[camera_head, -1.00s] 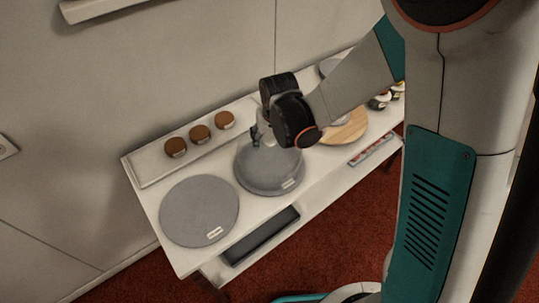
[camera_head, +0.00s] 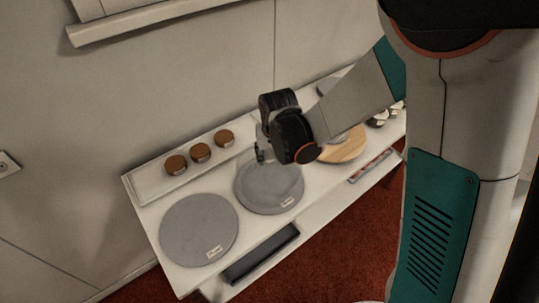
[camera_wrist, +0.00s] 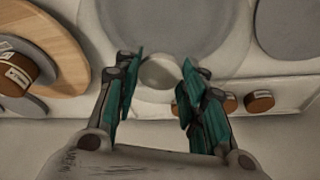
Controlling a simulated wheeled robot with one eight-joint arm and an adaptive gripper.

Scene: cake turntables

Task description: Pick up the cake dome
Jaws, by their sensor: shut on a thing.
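The clear cake dome (camera_head: 266,172) is over the middle grey turntable (camera_head: 271,208), faint and hard to outline. Whether its rim is clear of the disc, I cannot tell. My gripper (camera_head: 262,151) is above the disc at the dome's top. In the wrist view my gripper (camera_wrist: 159,70) has its two teal-padded fingers on either side of the round pale knob (camera_wrist: 159,72), shut on it. The dome's wide translucent body (camera_wrist: 165,28) spreads beyond the knob. In the head view my wrist hides part of the area behind the dome.
A bare grey turntable (camera_head: 199,229) stands to the left. A round wooden board (camera_head: 343,147) is close on the right. Several small brown-topped items (camera_head: 200,152) stand on a pale tray (camera_head: 152,189) by the wall. A dark tray (camera_head: 262,252) sits below the front edge.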

